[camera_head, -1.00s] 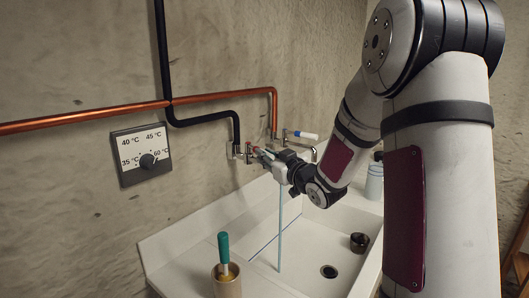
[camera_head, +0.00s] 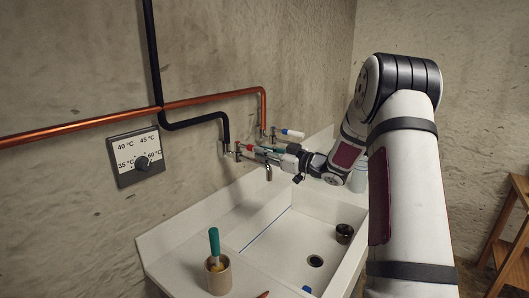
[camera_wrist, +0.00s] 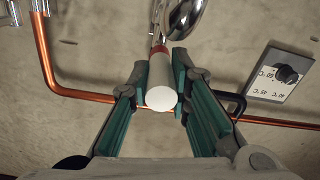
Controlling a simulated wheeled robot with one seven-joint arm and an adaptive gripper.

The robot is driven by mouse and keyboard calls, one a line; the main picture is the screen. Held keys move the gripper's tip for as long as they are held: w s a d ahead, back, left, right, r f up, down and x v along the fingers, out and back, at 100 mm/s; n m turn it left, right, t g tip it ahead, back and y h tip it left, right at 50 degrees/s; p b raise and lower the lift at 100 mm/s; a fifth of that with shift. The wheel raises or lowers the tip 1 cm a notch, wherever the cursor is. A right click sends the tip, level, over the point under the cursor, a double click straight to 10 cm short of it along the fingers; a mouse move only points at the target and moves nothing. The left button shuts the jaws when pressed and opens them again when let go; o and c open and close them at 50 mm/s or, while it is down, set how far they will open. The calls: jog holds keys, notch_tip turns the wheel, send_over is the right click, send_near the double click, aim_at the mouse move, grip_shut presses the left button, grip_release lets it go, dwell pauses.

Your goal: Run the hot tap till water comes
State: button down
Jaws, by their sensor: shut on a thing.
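A tap with a red-marked lever (camera_head: 248,147) sits on the wall at the end of the black pipe, its chrome spout (camera_head: 268,173) over the sink (camera_head: 290,262). My gripper (camera_head: 277,153) is at this tap, shut on the lever. In the wrist view the lever's white round end (camera_wrist: 161,97) lies between the green pads of my gripper (camera_wrist: 161,92), with reddish colour further along it. No water stream shows under the spout. My gripper hides part of the lever in the head view.
A second tap with a white and blue lever (camera_head: 291,133) is just behind, on the copper pipe (camera_head: 90,124). A temperature dial (camera_head: 137,157) hangs at left. A cup with a green-handled brush (camera_head: 219,275) stands on the counter; a dark jar (camera_head: 344,233) is in the sink.

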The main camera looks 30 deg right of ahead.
jog(key=shift+r, duration=0.15)
jog(key=c, duration=1.5)
grip_release()
jog(key=shift+o, duration=0.2)
jog(key=v, duration=1.2)
jog(key=shift+w, duration=0.1)
